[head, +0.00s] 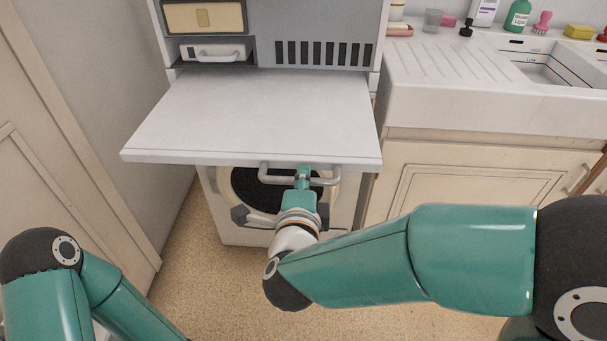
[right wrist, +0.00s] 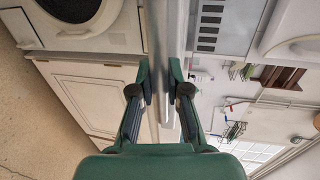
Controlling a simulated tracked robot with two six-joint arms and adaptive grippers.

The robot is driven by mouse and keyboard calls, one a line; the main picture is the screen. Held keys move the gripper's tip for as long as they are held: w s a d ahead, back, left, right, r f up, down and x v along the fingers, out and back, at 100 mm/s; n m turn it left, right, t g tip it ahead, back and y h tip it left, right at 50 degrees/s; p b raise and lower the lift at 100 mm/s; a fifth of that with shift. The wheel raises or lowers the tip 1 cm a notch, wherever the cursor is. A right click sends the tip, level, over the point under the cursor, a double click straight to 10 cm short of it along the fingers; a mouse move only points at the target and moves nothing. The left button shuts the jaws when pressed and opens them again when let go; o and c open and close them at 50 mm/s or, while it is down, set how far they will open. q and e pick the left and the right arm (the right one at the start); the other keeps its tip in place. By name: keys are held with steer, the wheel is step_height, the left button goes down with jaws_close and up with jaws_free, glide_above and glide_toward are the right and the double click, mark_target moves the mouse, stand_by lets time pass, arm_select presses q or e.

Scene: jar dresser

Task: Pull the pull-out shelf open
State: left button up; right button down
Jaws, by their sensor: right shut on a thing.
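The pull-out shelf (head: 255,115) is a flat white-grey board that sticks out far from the dresser toward me. Its grey bar handle (head: 327,181) hangs below its front edge. My right gripper (head: 303,177) is shut on the middle of the handle, its arm reaching in from the right.
A washing machine (head: 235,215) with a dark round door stands under the shelf. A white sink counter (head: 440,80) and cream cupboard (head: 490,170) adjoin on the right. The floor in front is clear.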

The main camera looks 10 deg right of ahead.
steer(key=shift+s+f, duration=0.2)
steer(key=shift+f, duration=0.2)
steer(key=c, duration=1.2)
jaws_free()
steer(key=shift+s+a+r, duration=0.1)
steer(key=shift+s+r, duration=0.05)
steer(key=shift+o, duration=0.3)
steer(key=shift+r, duration=0.1)
steer(key=v, duration=0.7)
